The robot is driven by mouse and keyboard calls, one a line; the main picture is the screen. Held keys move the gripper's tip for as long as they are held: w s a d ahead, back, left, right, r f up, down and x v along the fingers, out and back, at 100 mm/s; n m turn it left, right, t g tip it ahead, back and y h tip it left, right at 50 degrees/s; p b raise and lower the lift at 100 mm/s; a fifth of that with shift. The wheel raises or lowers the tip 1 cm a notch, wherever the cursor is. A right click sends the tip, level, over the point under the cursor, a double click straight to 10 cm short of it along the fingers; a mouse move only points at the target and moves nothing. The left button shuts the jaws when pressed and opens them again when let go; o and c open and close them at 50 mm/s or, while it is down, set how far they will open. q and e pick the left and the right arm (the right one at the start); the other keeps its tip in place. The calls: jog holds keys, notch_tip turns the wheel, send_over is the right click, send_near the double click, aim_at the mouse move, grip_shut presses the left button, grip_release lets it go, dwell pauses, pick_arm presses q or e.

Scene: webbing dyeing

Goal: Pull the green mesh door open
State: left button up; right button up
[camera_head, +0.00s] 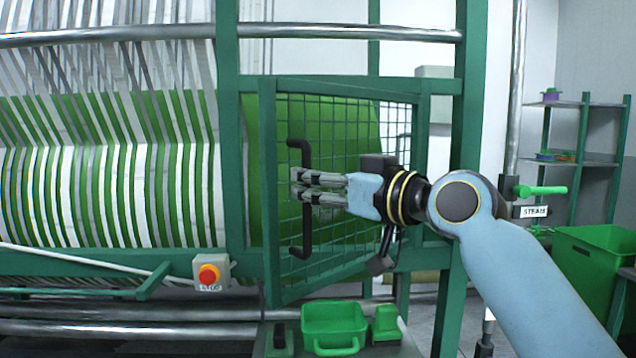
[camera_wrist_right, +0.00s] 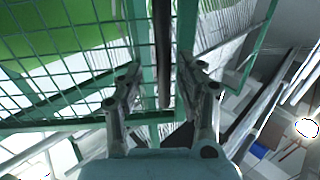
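The green mesh door (camera_head: 268,225) is a framed wire grid in the middle of the head view. It stands at an angle to the machine frame, its left edge nearer me, with a gap beside the left post. A black vertical bar handle (camera_head: 306,236) is on its left part. My right gripper (camera_head: 295,184) reaches it from the right, fingers pointing left across the handle. In the right wrist view, the dark handle (camera_wrist_right: 163,55) runs between the two fingertips, and a gap shows beside it, so the gripper is open around it. My left gripper is not in view.
A green post (camera_head: 468,110) stands right of the door. A red stop button (camera_head: 208,274) is at lower left. A green tray (camera_head: 334,322) lies below the door. A steam valve with a green handle (camera_head: 540,190), a shelf (camera_head: 590,162) and a green bin (camera_head: 590,262) are at right.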

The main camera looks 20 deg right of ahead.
notch_tip(320, 180, up, 10)
dwell(0.4)
